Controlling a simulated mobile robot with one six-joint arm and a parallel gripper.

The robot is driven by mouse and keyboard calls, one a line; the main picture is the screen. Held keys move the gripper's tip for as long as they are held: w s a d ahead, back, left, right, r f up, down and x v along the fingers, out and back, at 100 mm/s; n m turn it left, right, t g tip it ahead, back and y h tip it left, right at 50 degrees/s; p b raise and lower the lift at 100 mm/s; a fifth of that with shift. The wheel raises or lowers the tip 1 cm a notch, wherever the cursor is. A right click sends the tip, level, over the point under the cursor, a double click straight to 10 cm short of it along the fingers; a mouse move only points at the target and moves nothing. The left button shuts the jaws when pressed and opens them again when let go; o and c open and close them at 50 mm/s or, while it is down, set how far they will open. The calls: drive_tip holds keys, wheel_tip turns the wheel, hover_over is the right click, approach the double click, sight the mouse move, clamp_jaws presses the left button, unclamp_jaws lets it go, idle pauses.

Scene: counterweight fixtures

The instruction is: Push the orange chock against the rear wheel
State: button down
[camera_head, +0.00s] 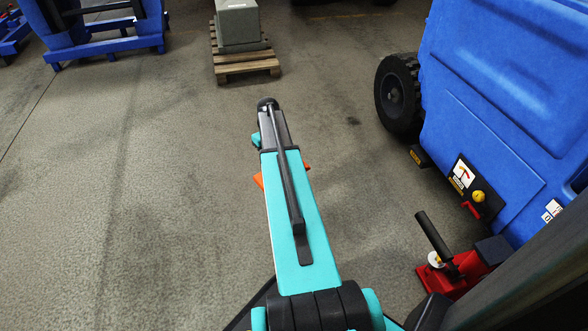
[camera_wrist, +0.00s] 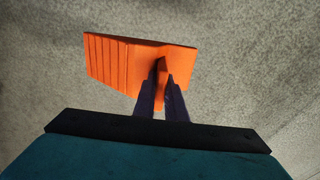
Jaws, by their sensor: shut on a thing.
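The orange chock (camera_wrist: 118,66) is held in my gripper (camera_wrist: 164,80) in the wrist view. The dark fingers are shut on a raised orange part near its right end. Ridges show on its left face, and grey floor lies behind it. In the head view only small bits of the orange chock (camera_head: 258,180) show on either side of my teal arm. My gripper is hidden there behind the arm. A black wheel (camera_head: 400,95) stands under the blue machine (camera_head: 500,110) at the right, well apart from the chock. I cannot tell if it is the rear wheel.
A red jack (camera_head: 460,272) with a black handle stands on the floor at the lower right, beside the blue machine. A grey block on a wooden pallet (camera_head: 245,68) is at the back. Open floor lies left and between my arm and the wheel.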

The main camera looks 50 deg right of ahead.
drive_tip(key=w+a+r+n, duration=0.2)
drive_tip(key=w+a+r, duration=0.5)
drive_tip(key=a+r, duration=0.3)
drive_tip(key=w+a+r+n, duration=0.1)
drive_tip(key=a+r+n, duration=0.1)
drive_tip(key=a+r, duration=0.5)
drive_tip(key=a+r+n, duration=0.2)
drive_tip(key=a+r, duration=0.4)
drive_tip(key=a, duration=1.1)
drive_tip(key=w+a+r+n, duration=0.1)
drive_tip(key=a+r+n, duration=0.1)
drive_tip(key=a+r, duration=0.5)
drive_tip(key=a, duration=0.5)
drive_tip(key=shift+w+a+r+n, duration=0.2)
drive_tip(key=shift+w+r+n, duration=0.15)
drive_tip(key=shift+n, duration=0.05)
drive_tip(key=shift+s, duration=0.1)
